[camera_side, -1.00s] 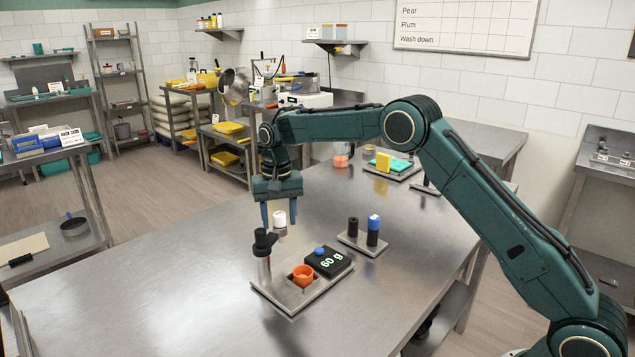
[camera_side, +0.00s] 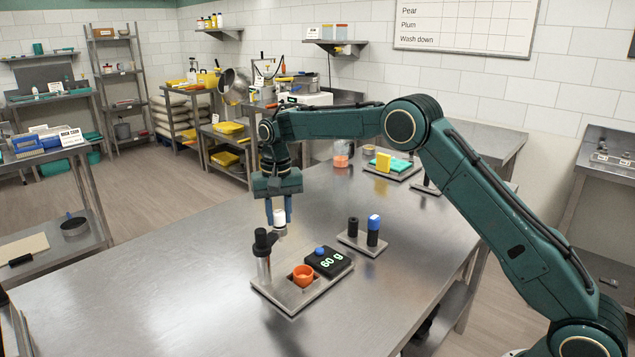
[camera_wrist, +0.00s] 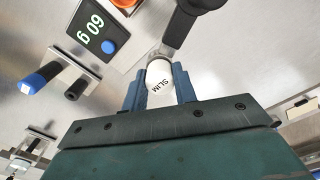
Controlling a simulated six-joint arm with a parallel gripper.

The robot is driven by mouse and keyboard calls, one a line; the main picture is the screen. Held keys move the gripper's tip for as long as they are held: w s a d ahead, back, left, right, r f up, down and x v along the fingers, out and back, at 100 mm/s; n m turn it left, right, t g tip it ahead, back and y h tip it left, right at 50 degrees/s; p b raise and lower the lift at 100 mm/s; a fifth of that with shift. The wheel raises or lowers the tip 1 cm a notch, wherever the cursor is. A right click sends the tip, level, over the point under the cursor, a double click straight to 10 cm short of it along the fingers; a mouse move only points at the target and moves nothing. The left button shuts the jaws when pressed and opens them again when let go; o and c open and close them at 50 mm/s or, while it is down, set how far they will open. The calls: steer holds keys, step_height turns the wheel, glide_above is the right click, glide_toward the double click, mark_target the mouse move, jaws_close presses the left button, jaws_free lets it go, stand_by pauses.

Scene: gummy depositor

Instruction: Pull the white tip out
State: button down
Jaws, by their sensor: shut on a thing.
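The white tip (camera_side: 279,218) sits at the end of the black-topped depositor (camera_side: 262,255), on its far side. In the wrist view the white tip (camera_wrist: 160,78) shows the word "SLIM", and the dark depositor arm (camera_wrist: 180,28) reaches to it. My gripper (camera_side: 277,212) is shut on the white tip, one blue finger on each side. The wrist view shows my gripper (camera_wrist: 160,85) with both fingers against the tip. Whether the tip is still seated in the depositor cannot be told.
An orange cup (camera_side: 303,276) and a black scale (camera_side: 329,262) reading 60 g with a blue knob share the depositor's metal plate (camera_side: 290,300). A small stand holds a black tip (camera_side: 353,227) and a blue-topped tip (camera_side: 373,230). The table's left part is clear.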

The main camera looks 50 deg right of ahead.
steer(key=shift+r, duration=2.95)
steer(key=shift+r, duration=0.1)
steer(key=shift+r, duration=2.4)
